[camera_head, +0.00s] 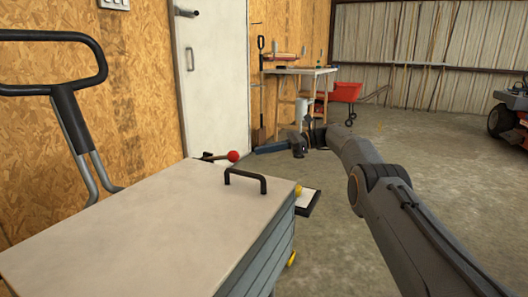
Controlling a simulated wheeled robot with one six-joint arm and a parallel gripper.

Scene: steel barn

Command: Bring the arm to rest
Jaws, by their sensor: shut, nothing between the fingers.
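My arm reaches up from the lower right corner and bends away beyond the far right corner of the cabinet. My gripper (298,148) is a small dark shape at the far end of the arm, in the open space past the cabinet. It is shut and holds nothing. It looks clear of the cabinet top. The fingertips are small and hard to make out against the dark things behind.
A drawer cabinet (130,225) with a pale top and black handle (246,181) fills the lower left. A red ball (233,156) shows at its back edge. Behind stand a white door (213,80), a workbench (300,71) and a red cart (346,92).

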